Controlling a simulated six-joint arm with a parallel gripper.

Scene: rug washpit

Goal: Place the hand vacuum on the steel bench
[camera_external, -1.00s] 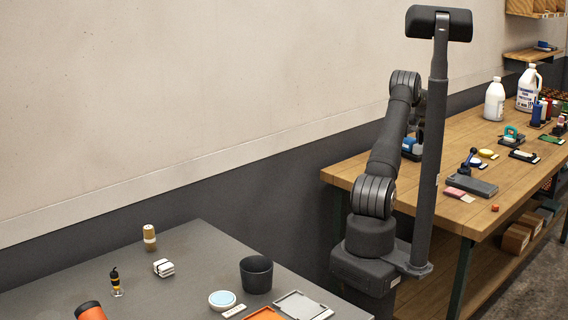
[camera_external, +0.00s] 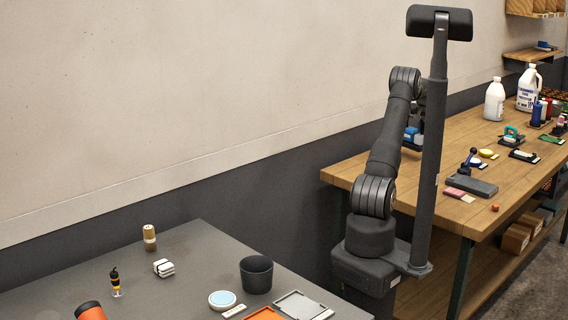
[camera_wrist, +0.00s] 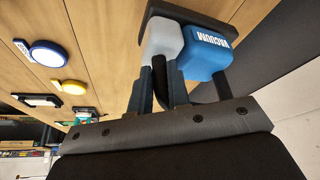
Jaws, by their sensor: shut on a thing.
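The hand vacuum (camera_wrist: 207,52), a blue body lettered VACUUM with a pale grey part and a black handle, is held in my gripper (camera_wrist: 178,88) in the wrist view. The fingers are shut on it. In the external view the blue vacuum (camera_external: 411,134) shows small behind my arm, above the left end of the wooden bench. My gripper is mostly hidden there by my own arm and column. The steel bench (camera_external: 200,262) is the grey table at the lower left, far from the vacuum.
The steel bench carries a dark cup (camera_external: 256,274), a round pale-blue-topped item (camera_external: 222,299), a grey tray (camera_external: 302,305), a white bundle (camera_external: 163,267) and small bottles. Bare steel shows between them. The wooden bench (camera_external: 440,160) holds jugs, brushes and a grey block (camera_external: 471,186).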

